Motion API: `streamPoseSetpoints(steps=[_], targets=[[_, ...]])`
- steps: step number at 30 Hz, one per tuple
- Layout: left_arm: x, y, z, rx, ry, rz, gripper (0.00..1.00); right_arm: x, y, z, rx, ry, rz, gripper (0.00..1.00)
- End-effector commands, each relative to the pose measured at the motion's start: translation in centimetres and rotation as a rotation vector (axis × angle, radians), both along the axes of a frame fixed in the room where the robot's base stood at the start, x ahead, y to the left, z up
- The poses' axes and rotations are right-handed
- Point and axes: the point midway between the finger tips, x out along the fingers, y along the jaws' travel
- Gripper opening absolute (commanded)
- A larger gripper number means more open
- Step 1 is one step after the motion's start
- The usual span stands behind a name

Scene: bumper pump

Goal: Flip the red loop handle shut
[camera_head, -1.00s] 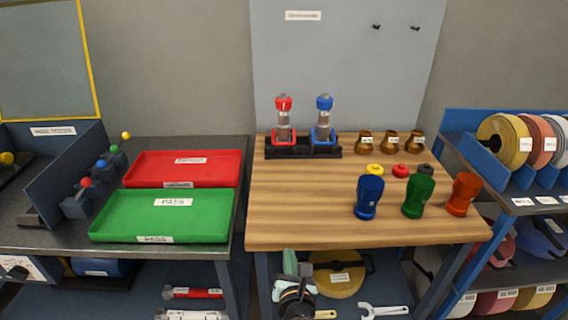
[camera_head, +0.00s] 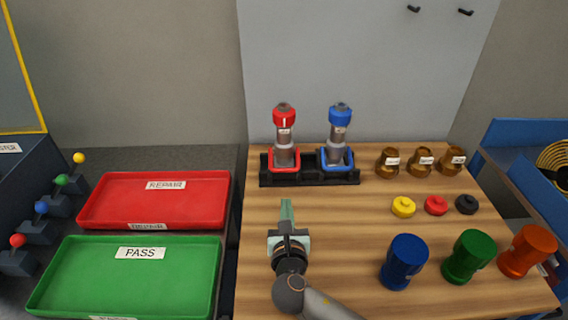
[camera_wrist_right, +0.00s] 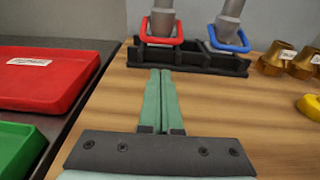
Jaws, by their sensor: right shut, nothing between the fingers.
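The red loop handle (camera_head: 284,165) is at the foot of the red-topped grey pump (camera_head: 285,132), in the left place of a black holder (camera_head: 309,180). In the right wrist view the red loop handle (camera_wrist_right: 161,41) stands around the pump's base, tilted toward me. My right gripper (camera_head: 287,203) is over the wooden table in front of the holder, its green fingers pointing at it. In the right wrist view the fingers (camera_wrist_right: 160,74) are together and empty, apart from the handle. My left gripper is not in view.
A blue-topped pump (camera_head: 339,130) with a blue loop handle (camera_head: 337,161) stands right beside the red one. Brass fittings (camera_head: 420,163), small caps (camera_head: 436,205) and coloured bottles (camera_head: 404,262) occupy the table's right side. Red (camera_head: 98,203) and green (camera_head: 50,286) trays lie left.

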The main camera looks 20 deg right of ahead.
Motion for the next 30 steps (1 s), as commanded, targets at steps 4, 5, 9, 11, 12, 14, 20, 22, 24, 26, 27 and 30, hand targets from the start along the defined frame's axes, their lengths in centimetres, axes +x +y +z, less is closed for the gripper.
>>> streamPoseSetpoints(steps=[4, 5, 9, 11, 12, 14, 20, 22, 24, 26, 27, 30], targets=[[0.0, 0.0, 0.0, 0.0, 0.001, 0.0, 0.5, 0.0, 0.0, 0.0, 0.0, 0.001, 0.001, 0.0], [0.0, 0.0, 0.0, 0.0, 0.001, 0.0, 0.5, 0.0, 0.0, 0.0, 0.0, 0.001, 0.001, 0.0], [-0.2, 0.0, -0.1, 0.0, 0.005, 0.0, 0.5, 0.0, 0.0, 0.0, 0.001, 0.001, 0.001, 0.0], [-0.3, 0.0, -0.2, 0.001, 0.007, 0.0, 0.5, 0.0, 0.0, 0.0, 0.001, 0.001, 0.0, 0.0], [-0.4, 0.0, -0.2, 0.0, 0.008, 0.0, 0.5, 0.0, 0.0, 0.0, 0.001, 0.001, 0.0, 0.0], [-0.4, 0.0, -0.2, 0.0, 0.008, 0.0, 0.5, 0.1, 0.0, 0.0, 0.001, 0.0, 0.0, 0.0], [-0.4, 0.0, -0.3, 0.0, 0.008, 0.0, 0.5, 2.0, -0.5, -0.2, -0.002, -0.002, 0.0, 0.0], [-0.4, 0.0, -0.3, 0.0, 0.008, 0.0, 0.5, 3.2, -0.9, -0.4, -0.002, -0.002, -0.002, 0.0], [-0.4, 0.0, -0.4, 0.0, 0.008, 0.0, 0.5, 4.5, -1.3, -0.6, -0.003, -0.002, -0.002, 0.0], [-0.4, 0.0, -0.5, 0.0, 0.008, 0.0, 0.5, 5.6, -1.6, -0.8, -0.001, -0.001, -0.001, 0.0], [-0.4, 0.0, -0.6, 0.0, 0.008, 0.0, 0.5, 6.2, -1.8, -0.9, 0.0, -0.001, -0.001, 0.0], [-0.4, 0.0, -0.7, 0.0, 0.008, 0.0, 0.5, 7.6, -2.2, -1.2, 0.0, 0.0, -0.001, 0.0]])
